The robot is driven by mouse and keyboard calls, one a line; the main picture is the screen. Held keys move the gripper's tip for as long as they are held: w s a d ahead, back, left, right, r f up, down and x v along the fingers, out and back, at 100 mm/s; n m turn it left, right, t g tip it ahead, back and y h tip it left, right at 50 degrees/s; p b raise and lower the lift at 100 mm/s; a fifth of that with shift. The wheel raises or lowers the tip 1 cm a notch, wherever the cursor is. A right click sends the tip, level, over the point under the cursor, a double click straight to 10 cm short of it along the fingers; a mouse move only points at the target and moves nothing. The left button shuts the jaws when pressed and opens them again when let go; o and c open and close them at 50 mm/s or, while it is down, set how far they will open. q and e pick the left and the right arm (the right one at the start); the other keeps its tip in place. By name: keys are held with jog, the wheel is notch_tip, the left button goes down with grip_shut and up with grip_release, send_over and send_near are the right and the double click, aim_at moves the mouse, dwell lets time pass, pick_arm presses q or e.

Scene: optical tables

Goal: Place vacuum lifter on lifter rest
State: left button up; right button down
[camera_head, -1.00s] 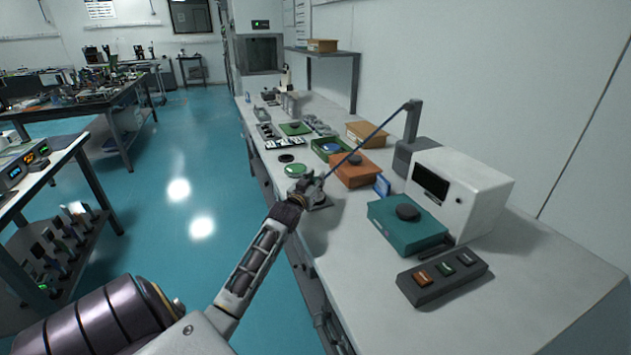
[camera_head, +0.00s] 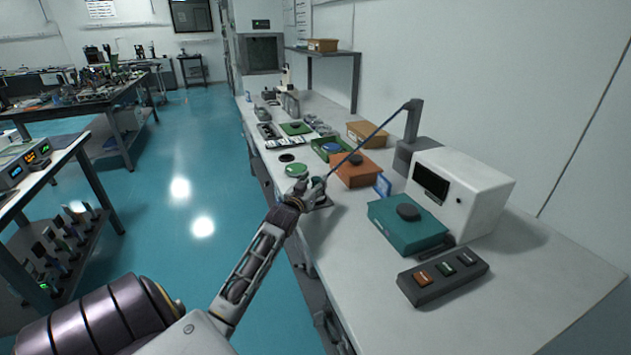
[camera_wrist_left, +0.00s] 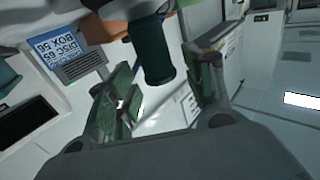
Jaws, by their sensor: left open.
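The vacuum lifter's dark green cylindrical handle (camera_wrist_left: 152,60) shows in the left wrist view, between the spread fingers of my left gripper (camera_wrist_left: 160,97). Gaps show on both sides of the handle, so the fingers are open and not clamped on it. In the head view, my left gripper (camera_head: 311,189) is over the bench's near edge, at the lower end of a thin blue hose (camera_head: 370,140) that runs up to a grey post (camera_head: 413,120). A small dark base, possibly the lifter rest, is mostly hidden behind the gripper. My right gripper is not in view.
An orange box (camera_head: 350,175), a green tray (camera_head: 322,150) and a green disc (camera_head: 297,170) are close to the gripper. A teal box (camera_head: 400,235), white instrument (camera_head: 475,200) and dark button panel (camera_head: 440,280) stand to the right. The front right benchtop is clear.

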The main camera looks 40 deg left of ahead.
pick_arm(q)
jog(key=shift+v, duration=5.05)
